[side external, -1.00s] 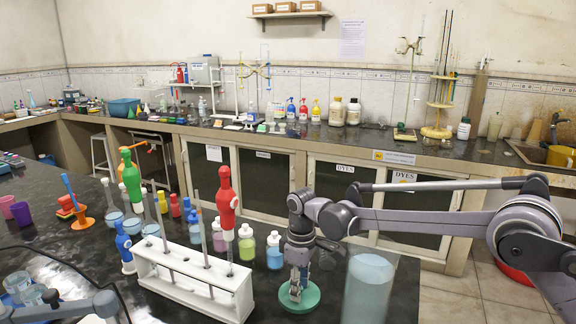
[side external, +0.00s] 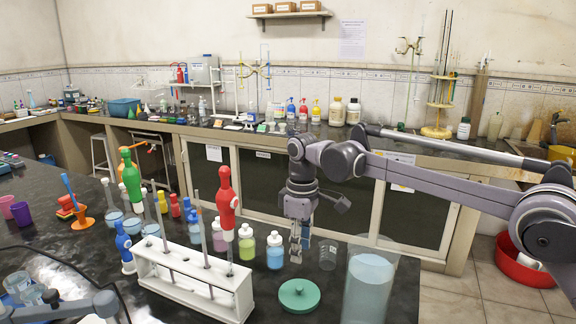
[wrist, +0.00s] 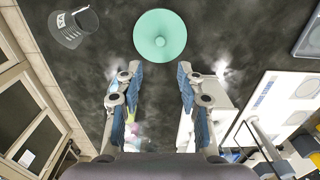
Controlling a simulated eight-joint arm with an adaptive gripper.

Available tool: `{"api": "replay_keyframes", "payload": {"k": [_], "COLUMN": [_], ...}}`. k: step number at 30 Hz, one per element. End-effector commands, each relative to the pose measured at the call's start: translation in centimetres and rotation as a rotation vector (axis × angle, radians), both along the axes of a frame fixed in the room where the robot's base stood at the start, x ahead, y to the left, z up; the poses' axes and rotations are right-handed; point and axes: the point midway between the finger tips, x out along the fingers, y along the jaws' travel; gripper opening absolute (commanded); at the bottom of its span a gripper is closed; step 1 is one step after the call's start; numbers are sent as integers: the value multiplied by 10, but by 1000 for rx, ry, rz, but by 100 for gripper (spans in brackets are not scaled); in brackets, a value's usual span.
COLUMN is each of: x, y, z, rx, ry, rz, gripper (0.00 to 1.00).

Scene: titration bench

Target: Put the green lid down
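The green lid (side external: 299,296) lies flat on the dark bench top, knob up, between the white rack and the large beaker. It also shows whole in the wrist view (wrist: 160,37), ahead of the fingertips. My gripper (side external: 300,250) hangs above the lid, pointing down and clear of it. In the wrist view my gripper (wrist: 160,75) has its two blue-padded fingers apart with nothing between them.
The white rack (side external: 193,285) with pipettes stands left of the lid. A large beaker of pale blue liquid (side external: 368,286) stands close on its right. A small glass beaker (side external: 328,256) and bottles with yellow-green (side external: 247,247) and blue liquid (side external: 274,252) stand behind.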

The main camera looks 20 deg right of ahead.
Motion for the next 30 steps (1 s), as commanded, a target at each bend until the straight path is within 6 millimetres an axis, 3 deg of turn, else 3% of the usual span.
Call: {"api": "replay_keyframes", "payload": {"k": [1, 7, 20, 30], "x": [0, 0, 1, 3], "y": [0, 0, 0, -3], "z": [3, 7, 3, -39], "rx": [0, 0, 25, 441], "ry": [0, 0, -5, -205], "rz": [0, 0, 8, 148], "gripper": [44, 100, 100, 100]}}
